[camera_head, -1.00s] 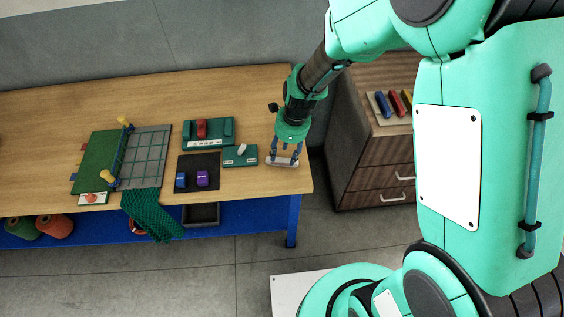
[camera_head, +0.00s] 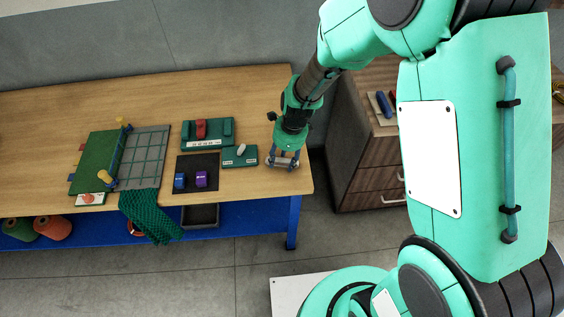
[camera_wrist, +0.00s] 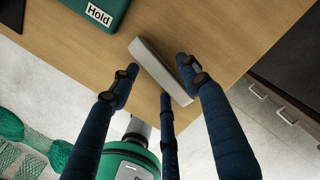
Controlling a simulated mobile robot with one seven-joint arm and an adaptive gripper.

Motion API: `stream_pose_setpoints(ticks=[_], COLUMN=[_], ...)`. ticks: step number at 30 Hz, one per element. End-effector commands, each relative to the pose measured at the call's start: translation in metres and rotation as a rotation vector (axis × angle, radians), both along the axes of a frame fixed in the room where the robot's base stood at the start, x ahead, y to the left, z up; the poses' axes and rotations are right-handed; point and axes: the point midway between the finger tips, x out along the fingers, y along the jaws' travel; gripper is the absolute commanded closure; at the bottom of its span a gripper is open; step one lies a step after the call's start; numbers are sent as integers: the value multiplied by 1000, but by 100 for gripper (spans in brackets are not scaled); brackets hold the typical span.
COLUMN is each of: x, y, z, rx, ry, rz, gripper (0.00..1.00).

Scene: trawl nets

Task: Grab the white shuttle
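A pale white-grey bar, seemingly the white shuttle (camera_wrist: 156,68), lies flat near the front right corner of the wooden table (camera_head: 250,98). In the head view, the shuttle (camera_head: 270,163) is partly covered by my fingers. My gripper (camera_head: 284,156) is right over it, pointing down. In the wrist view, my gripper (camera_wrist: 160,72) has its dark blue fingers spread, one left of the shuttle and others at its right and near side. Gaps show between fingers and shuttle. Whether a fingertip touches it is unclear.
Left of the shuttle is a green tray labelled "Hold" (camera_wrist: 80,8), bearing a small white object (camera_head: 241,149) in the head view. A dark mat (camera_head: 207,161) with blue and purple blocks and another green tray (camera_head: 222,133) are farther left. A wooden drawer cabinet (camera_head: 368,155) stands right, across a gap.

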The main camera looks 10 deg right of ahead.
Motion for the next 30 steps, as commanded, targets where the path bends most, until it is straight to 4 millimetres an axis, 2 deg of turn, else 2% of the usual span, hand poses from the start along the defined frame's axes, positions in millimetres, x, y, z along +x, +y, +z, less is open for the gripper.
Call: stream_pose_setpoints(ticks=[1,6,20,25,29,30], x=[0,0,0,0,1,-7], y=[0,0,0,0,0,-2], z=[0,0,5,20,40,39], rx=[0,0,0,0,1,0], ry=[0,0,-1,-1,-1,1], rz=[0,0,0,1,1,0], gripper=[65,96,96,96,96,96])
